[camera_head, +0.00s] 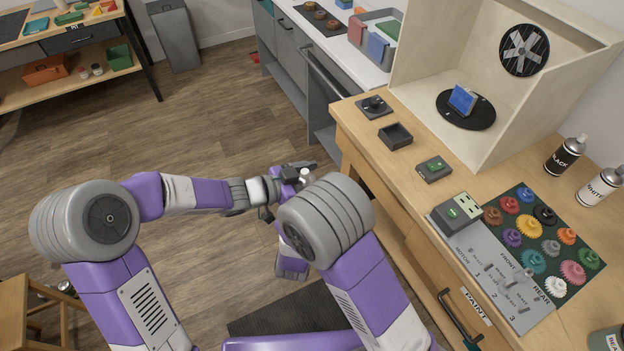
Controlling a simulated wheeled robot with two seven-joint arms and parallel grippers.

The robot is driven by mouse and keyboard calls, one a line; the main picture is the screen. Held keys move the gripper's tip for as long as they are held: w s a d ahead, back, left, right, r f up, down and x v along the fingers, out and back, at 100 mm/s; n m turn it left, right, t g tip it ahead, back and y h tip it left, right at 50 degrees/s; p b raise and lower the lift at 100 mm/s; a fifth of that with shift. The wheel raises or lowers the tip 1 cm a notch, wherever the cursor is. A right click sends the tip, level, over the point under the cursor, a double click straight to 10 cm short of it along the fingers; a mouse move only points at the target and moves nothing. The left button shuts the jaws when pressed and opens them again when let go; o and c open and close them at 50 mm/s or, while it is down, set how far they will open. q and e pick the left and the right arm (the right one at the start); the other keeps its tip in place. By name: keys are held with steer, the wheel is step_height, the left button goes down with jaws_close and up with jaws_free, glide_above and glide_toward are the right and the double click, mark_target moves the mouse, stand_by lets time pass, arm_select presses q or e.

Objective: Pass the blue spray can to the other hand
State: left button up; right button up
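My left arm reaches across from the left, and its gripper (292,178) is over the floor, just left of the workbench edge. A small pale cap-like top (304,174) shows at its dark fingers. It may belong to the spray can, but no blue can body is visible. My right arm's large grey elbow hides most of the space just below. My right forearm comes up behind that elbow, close to the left gripper. The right gripper's fingers cannot be made out. Whether either gripper is closed on the can cannot be told.
The workbench (410,213) on the right holds a spray booth (435,70) with a blue part on a turntable (485,115), black (563,158) and white (597,188) cans, and a mat of coloured gears (516,205). A stool (14,300) stands lower left. Open floor lies left.

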arm_select(q)
steer(key=shift+s, duration=0.1)
steer(key=c, duration=1.1)
steer(key=shift+c, duration=0.2)
arm_select(e)
steer(key=o, duration=1.2)
steer(key=shift+o, duration=0.2)
steer(key=shift+s, duration=0.1)
